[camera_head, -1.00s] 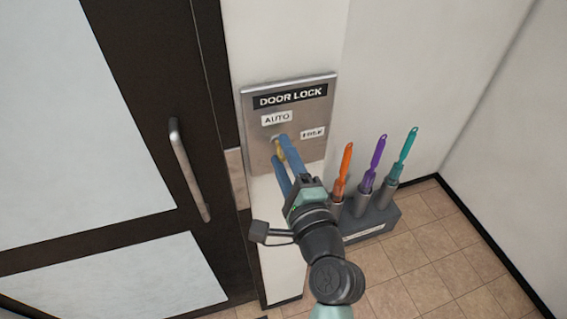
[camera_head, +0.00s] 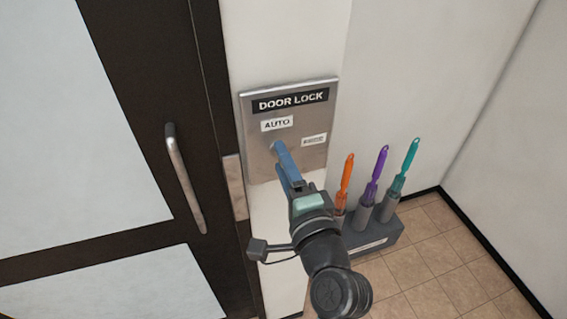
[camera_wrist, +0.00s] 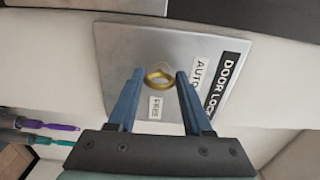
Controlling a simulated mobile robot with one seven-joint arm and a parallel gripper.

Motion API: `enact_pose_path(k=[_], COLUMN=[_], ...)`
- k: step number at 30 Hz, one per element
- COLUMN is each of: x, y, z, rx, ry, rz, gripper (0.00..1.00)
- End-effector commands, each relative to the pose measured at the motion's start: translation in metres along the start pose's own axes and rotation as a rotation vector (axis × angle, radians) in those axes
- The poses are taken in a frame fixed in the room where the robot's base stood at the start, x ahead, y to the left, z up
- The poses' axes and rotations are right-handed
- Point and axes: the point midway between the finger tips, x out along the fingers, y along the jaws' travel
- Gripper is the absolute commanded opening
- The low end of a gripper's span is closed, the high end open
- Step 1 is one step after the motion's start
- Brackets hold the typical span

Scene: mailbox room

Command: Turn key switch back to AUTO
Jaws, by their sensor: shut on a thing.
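The metal door lock plate (camera_head: 258,165) is on the wall right of the door. It carries an AUTO label (camera_head: 277,124) above the switch and a second small label (camera_head: 314,140) to the right, too small to read surely. In the wrist view the brass key (camera_wrist: 158,84) in the plate (camera_wrist: 118,55) lies between the blue fingers of my gripper (camera_wrist: 160,74). My gripper is shut on the key. In the head view my gripper (camera_head: 278,147) reaches the plate below AUTO, and its fingers hide the key. The key's exact angle is hard to tell.
A dark-framed door with a metal handle (camera_head: 184,175) is to the left. A grey holder (camera_head: 385,235) with orange, purple and teal handled tools stands on the tiled floor to the right, close behind my wrist.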

Motion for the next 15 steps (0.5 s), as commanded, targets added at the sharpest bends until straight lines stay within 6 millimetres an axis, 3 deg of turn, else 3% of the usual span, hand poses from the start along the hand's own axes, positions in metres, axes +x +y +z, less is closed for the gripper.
enact_pose_path(k=[2,3,7,8,15], x=[-0.0001,-0.0001,0.0000,0.0000,0.0000], y=[0.0006,0.0006,0.0005,0.0005,0.0003], z=[0.0000,0.0000,0.0001,0.0001,0.0001], rx=[-0.003,-0.003,-0.002,-0.002,0.000], ry=[0.000,0.000,0.000,0.000,0.000], rz=[0.002,0.002,0.001,0.001,0.001], gripper=[0.00,0.52,0.75,0.80,0.80])
